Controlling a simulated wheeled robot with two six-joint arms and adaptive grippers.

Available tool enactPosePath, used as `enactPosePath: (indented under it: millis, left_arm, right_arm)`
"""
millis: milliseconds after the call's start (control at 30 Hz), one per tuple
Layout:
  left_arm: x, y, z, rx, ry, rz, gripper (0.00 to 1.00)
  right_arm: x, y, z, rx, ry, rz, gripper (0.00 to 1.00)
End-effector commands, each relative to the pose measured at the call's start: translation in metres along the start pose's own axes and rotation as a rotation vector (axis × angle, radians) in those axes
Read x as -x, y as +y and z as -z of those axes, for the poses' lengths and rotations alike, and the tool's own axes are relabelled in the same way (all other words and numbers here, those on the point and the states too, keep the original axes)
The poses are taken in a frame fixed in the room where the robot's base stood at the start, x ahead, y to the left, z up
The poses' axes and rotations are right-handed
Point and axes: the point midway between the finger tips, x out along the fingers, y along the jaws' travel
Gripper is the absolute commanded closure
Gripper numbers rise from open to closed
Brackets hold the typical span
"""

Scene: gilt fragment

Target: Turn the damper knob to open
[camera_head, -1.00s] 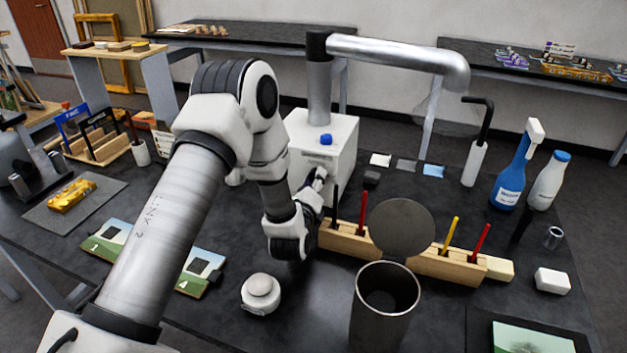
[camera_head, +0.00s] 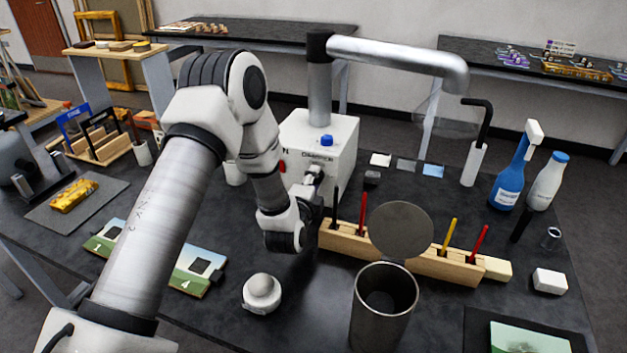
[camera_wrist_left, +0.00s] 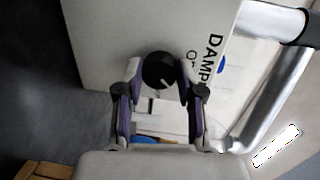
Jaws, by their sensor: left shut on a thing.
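The damper knob (camera_wrist_left: 158,70) is a round black knob with a pale pointer line, on the face of the white box (camera_head: 338,150). In the left wrist view the pointer line slants toward the lower right. My left gripper (camera_wrist_left: 160,75) has one finger on each side of the knob and is shut on it. Printing beside it reads "DAMP", with the rest cut off or hidden. In the head view my gripper (camera_head: 314,182) is at the box's front, and the knob is hidden behind it. My right gripper is not in view.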

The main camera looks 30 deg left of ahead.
Motion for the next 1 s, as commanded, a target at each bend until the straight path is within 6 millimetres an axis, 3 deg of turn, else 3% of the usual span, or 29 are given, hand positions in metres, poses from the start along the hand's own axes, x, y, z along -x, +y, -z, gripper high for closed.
enactPosePath:
  millis: [600,1000]
  left_arm:
    - [-0.001,-0.002,-0.001,0.546,0.048,-0.038,0.97]
    - [-0.002,-0.003,-0.001,0.716,0.064,-0.051,0.97]
  right_arm:
    - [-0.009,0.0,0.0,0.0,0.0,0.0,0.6]
    - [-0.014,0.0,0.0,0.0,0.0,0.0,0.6]
